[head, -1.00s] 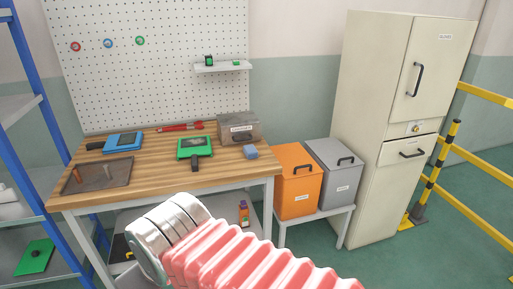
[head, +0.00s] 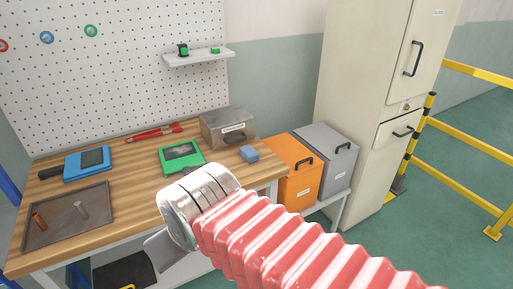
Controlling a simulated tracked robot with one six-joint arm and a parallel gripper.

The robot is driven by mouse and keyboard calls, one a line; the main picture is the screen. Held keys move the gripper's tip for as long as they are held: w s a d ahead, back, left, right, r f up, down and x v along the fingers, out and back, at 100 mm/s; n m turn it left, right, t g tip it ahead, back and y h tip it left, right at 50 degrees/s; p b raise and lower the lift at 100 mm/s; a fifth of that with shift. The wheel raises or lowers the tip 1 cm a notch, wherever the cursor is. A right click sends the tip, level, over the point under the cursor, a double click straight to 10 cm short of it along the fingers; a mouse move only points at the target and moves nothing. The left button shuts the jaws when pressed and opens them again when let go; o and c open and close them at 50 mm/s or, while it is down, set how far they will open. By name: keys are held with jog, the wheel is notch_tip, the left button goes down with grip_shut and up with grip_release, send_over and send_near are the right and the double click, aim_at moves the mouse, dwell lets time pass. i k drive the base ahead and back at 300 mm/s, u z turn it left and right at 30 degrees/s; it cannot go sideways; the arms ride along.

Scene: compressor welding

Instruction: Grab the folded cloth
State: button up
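A small blue folded block of what looks like cloth (head: 249,153) lies on the right end of the wooden workbench (head: 135,212), in front of the grey metal box. Nothing touches it from above. My arm, with red bellows and a silver joint, reaches in from the lower right. The silver joint is in front of the bench's front edge, to the left of and nearer than the blue cloth. My gripper's fingers do not show; they are out of sight beyond the silver joint.
A grey metal box (head: 227,128) stands behind the cloth, and a green device (head: 181,157) lies to its left. A blue tablet-like device (head: 87,163), red pliers-like tool (head: 154,132) and mesh tray (head: 66,219) are farther left. An orange bin (head: 298,180) and grey bin (head: 327,158) stand right.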

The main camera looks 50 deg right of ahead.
aim_at(248, 152)
jog(key=z, duration=0.3)
jog(key=i, duration=0.95)
jog(key=z, duration=0.3)
